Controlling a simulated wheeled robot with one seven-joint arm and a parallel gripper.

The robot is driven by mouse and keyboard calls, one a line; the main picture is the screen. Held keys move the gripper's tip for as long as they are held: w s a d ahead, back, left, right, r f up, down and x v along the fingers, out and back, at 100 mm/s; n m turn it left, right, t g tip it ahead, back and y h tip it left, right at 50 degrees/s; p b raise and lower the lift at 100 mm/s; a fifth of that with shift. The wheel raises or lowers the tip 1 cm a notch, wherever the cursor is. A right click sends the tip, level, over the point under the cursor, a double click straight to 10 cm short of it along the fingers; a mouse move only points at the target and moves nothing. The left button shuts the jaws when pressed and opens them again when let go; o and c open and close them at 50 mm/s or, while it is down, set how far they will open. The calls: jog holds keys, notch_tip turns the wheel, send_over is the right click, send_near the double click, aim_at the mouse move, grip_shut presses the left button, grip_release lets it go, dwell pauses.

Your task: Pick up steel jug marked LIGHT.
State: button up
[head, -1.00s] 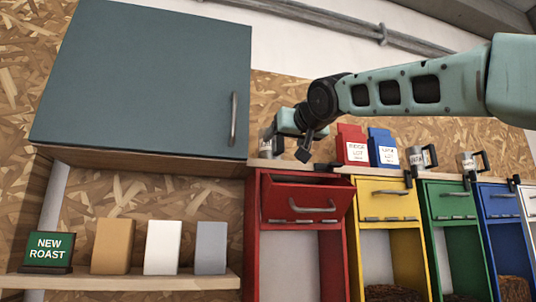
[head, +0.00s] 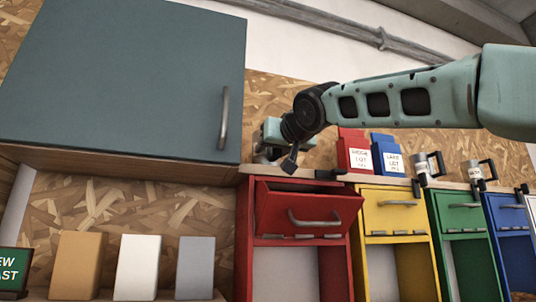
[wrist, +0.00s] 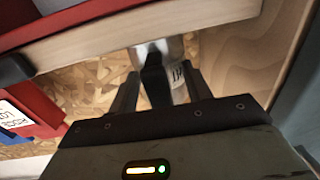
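A steel jug (wrist: 152,50) with a dark handle (wrist: 156,82) stands at the far end of my gripper in the wrist view. Its pale label (wrist: 178,74) is only partly visible, starting with what looks like "LI". My gripper (wrist: 160,88) is open, one finger on each side of the handle, with gaps still showing. In the head view my gripper (head: 272,148) is at the left end of the wooden shelf above the red drawer, and hides most of the jug there.
A blue-grey cabinet (head: 125,80) hangs just left of the gripper. The red drawer (head: 305,208) below is partly open. Red (head: 354,152) and blue (head: 387,153) lot packs stand right of the gripper, then two more steel jugs (head: 422,165) (head: 474,171).

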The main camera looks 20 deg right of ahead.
grip_shut()
notch_tip(320, 180, up, 10)
jog(key=shift+p, duration=1.05)
jog(key=c, duration=0.7)
grip_release()
grip_shut()
jog(key=shift+s, duration=0.1)
